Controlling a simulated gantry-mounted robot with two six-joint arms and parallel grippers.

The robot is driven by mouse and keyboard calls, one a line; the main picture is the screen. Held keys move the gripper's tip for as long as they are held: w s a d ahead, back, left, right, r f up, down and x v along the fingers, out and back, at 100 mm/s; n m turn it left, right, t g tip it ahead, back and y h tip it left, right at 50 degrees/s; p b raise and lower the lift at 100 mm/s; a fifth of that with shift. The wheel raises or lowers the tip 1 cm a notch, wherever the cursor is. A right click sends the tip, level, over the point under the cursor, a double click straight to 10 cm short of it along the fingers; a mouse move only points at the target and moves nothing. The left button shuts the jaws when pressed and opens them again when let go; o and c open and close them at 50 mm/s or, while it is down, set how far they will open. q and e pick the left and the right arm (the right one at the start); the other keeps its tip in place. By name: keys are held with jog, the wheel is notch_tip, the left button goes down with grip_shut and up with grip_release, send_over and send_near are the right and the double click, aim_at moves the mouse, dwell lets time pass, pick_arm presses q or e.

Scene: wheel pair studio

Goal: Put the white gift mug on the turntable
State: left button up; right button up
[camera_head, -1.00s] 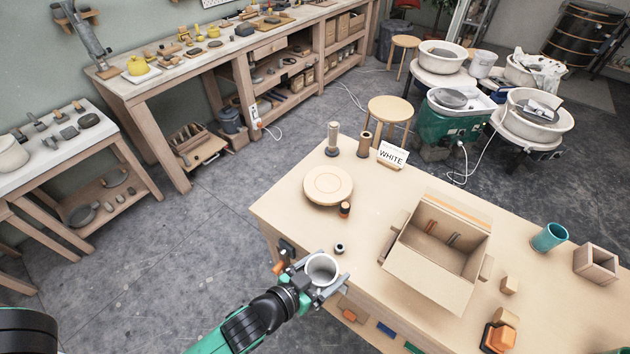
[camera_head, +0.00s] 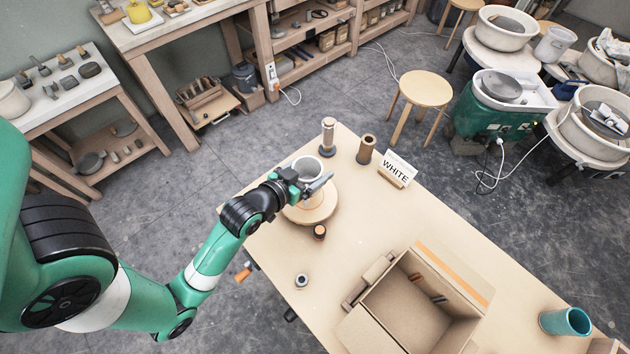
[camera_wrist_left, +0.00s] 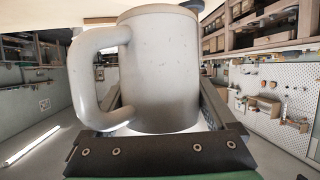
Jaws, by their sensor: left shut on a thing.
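The white mug (camera_head: 307,166) is held upright in my left gripper (camera_head: 312,186). In the left wrist view the mug (camera_wrist_left: 158,72) fills the middle, with its handle on the left side, and the gripper fingers (camera_wrist_left: 160,120) close around its lower part. The round wooden turntable (camera_head: 312,208) stands near the far left of the table. In the head view the mug and gripper overlap its back part; I cannot tell whether the mug touches it. My right gripper is not in view.
A sign reading WHITE (camera_head: 397,169) stands behind the turntable, near a brown cylinder (camera_head: 366,149) and a grey-based post (camera_head: 328,136). A small dark jar (camera_head: 320,232) sits in front of the turntable. An open cardboard box (camera_head: 420,305) and a teal cup (camera_head: 566,321) stand to the right.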

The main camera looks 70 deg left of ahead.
aim_at(315, 177)
pick_arm(q)
notch_tip(315, 177, down, 4)
jog(key=shift+d+f, duration=0.1)
jog(key=shift+f, duration=0.1)
jog(key=shift+f+b, duration=0.15)
jog(key=shift+b, duration=0.15)
jog(key=o, duration=1.4)
